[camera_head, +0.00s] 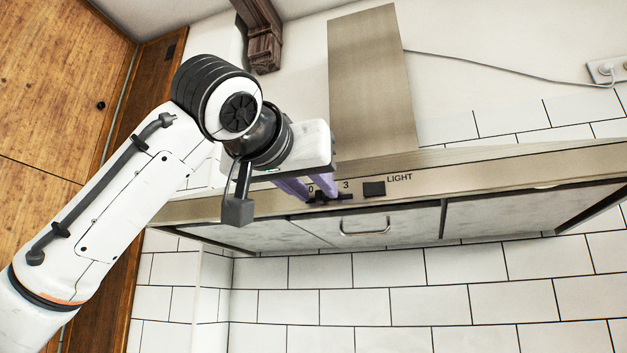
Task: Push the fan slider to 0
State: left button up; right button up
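The fan slider (320,197) is a small dark control on the front strip of the metal range hood (460,175). It sits by the "0" mark, with a "3" mark to its right; its exact setting is partly hidden by the fingers. My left gripper (316,195) has its two purple fingers at the slider, with a gap between them in which the "0" shows. One finger is left of the slider and the other overlaps it in the picture. I cannot tell whether they touch it. My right gripper is out of view.
A dark square LIGHT switch (374,189) is just right of the slider. A metal handle (364,230) is on the hood's underside. A wooden cabinet (60,90) stands at the left. White tiles (400,300) cover the wall below.

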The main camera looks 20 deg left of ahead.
pick_arm(q)
jog(key=shift+w, duration=0.15)
grip_shut()
dwell(1.4)
